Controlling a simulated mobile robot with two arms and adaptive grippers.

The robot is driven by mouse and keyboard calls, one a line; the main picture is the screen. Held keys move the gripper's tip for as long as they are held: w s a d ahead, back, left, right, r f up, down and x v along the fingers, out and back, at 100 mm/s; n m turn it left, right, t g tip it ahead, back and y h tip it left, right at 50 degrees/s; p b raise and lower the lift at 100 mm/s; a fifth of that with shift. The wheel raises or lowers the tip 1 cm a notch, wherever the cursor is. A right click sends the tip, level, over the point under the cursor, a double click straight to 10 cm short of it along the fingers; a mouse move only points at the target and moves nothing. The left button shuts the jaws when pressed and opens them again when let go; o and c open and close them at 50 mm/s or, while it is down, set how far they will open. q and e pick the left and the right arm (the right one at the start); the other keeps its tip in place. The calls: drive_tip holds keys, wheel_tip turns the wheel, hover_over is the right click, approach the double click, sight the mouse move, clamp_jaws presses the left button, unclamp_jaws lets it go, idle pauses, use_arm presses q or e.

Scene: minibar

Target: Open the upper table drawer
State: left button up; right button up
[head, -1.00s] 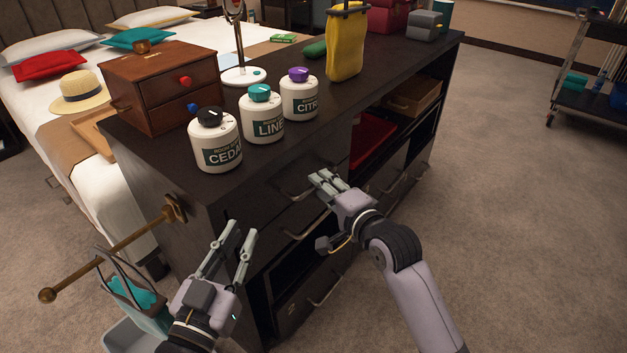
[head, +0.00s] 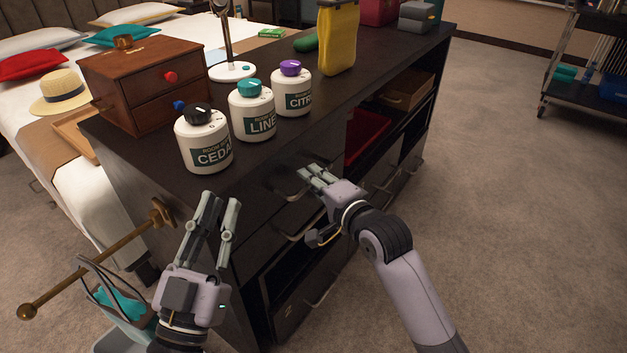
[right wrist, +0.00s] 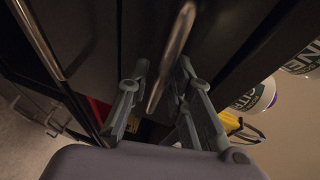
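The dark table (head: 112,150) has an upper drawer (head: 262,185) in its front, which looks closed. Its metal handle (head: 286,194) is partly hidden by my right gripper (head: 306,176) in the head view. In the right wrist view the handle bar (right wrist: 173,50) runs between the two fingers of my right gripper (right wrist: 160,75). The fingers stand apart, with gaps beside the bar, and do not appear clamped on it. My left gripper (head: 220,201) is open and empty, in front of the table's near left corner.
Three jars, labelled cedar (head: 205,145), linen (head: 252,115) and citrus (head: 291,92), stand on the tabletop near the drawer. A wooden box with small drawers (head: 135,80) stands behind them. A brass rod (head: 95,262) sticks out from the table's left end.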

clamp_jaws()
idle(0.6)
